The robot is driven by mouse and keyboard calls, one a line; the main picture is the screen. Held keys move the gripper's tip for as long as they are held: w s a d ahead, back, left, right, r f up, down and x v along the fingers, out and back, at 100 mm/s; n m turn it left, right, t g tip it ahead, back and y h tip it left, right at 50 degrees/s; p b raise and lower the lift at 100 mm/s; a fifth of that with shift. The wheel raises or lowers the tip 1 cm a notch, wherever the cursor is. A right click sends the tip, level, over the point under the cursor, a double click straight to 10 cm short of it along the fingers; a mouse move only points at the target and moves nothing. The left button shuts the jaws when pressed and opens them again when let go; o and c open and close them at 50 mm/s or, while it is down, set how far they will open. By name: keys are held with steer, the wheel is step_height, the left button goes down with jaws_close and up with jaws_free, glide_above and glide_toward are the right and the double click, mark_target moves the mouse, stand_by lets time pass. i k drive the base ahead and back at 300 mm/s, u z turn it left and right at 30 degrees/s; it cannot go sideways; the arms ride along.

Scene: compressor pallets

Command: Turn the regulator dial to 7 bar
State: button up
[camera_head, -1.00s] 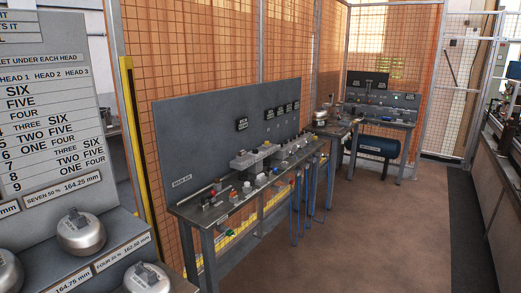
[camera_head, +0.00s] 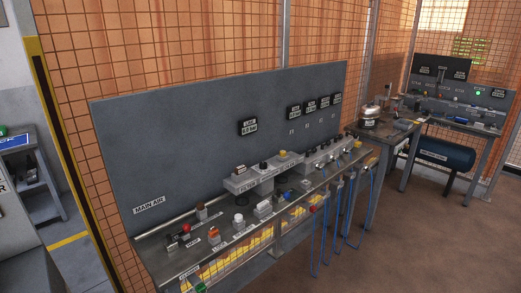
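The air bench (camera_head: 150,243) stands against a grey back panel (camera_head: 190,135) marked MAIN AIR. A grey raised block (camera_head: 240,184) on the bench carries a dark knob (camera_head: 263,165) and a yellow-topped knob (camera_head: 283,155). A white round knob (camera_head: 239,219) stands on the bench top in front. I cannot tell which of these is the regulator dial, nor read any dial setting. A dark display (camera_head: 248,127) on the panel has a bar reading too small to read surely. My gripper is not in view.
A red-handled part (camera_head: 186,229) and an orange part (camera_head: 214,235) lie on the bench's left. Blue hoses (camera_head: 318,240) hang off the front edge. A metal pot (camera_head: 369,116) stands on the farther table. The brown floor (camera_head: 420,235) at right is clear.

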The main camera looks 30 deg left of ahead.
mark_target(263, 165)
steer(key=u, duration=0.3)
steer(key=i, duration=1.2)
steer(key=u, duration=1.35)
steer(key=i, duration=0.85)
steer(key=u, duration=1.4)
steer(key=i, duration=0.35)
steer(key=u, duration=0.15)
